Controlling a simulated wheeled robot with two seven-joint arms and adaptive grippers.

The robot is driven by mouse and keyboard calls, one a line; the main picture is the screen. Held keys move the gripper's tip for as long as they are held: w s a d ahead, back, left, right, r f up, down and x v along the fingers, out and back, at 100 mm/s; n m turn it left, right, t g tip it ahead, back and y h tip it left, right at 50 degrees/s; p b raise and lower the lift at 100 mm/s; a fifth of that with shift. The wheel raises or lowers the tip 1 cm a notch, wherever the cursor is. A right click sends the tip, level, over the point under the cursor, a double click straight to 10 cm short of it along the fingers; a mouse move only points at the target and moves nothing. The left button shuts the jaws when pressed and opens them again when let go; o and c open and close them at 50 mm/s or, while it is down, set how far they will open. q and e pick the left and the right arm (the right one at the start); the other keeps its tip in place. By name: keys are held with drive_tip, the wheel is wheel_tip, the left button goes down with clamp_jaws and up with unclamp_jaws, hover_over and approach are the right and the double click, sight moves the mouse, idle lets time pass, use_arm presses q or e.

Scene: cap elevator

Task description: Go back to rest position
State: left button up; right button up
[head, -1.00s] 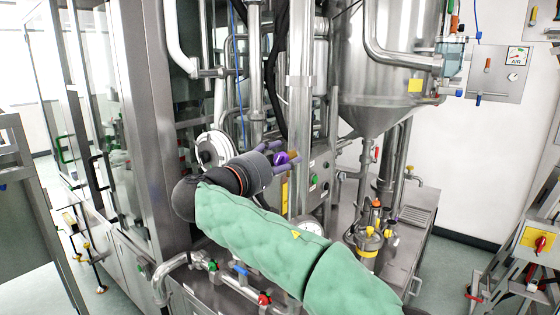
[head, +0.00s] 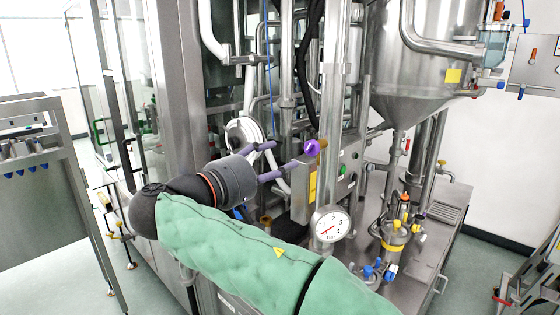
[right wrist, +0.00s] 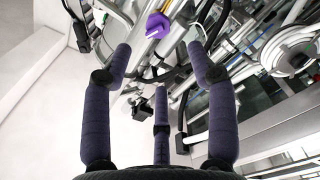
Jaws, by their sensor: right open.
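My right gripper (head: 284,156) is open and empty in the head view, its purple-grey fingers spread and pointing right. A purple knob (head: 311,148) sits on the grey control box just beyond the fingertips. The knob also shows in the right wrist view (right wrist: 158,25), ahead of the spread fingers and apart from them. My right arm in its green sleeve crosses the lower middle of the head view. My left gripper is in neither view.
A round pressure gauge (head: 331,224) stands close to my right arm. A steel cone tank (head: 412,80) and a yellow-topped pump (head: 394,240) are to the right. A glass-doored cabinet (head: 170,90) and a steel cart (head: 40,190) are at the left, with open floor between.

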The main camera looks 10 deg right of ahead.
drive_tip(key=w+a+f+n+y, duration=0.1)
drive_tip(key=w+f+n+y, duration=0.4)
drive_tip(key=f, duration=0.7)
wheel_tip(320, 180, down, 33)
drive_tip(key=w+n+g+y, duration=0.2)
drive_tip(key=n+g+y, duration=0.1)
drive_tip(key=g+y, duration=0.15)
drive_tip(key=s+f+m+g+y, duration=0.1)
drive_tip(key=s+f+g+y, duration=0.2)
drive_tip(key=s+f, duration=0.65)
drive_tip(key=s+f+m+g+y, duration=0.2)
drive_tip(key=s+f+g+y, duration=0.3)
drive_tip(key=f, duration=0.8)
drive_tip(key=s+d+f+m+t, duration=0.1)
drive_tip(key=s+f+m, duration=0.4)
drive_tip(key=s, duration=0.3)
drive_tip(key=s+d+f+m+t, duration=0.1)
drive_tip(key=s+d+f+m, duration=0.1)
drive_tip(key=s+f+m, duration=0.3)
drive_tip(key=s, duration=0.3)
drive_tip(key=shift+s+d+y, duration=0.15)
drive_tip(key=shift+s+y, duration=0.2)
drive_tip(key=shift+s, duration=0.05)
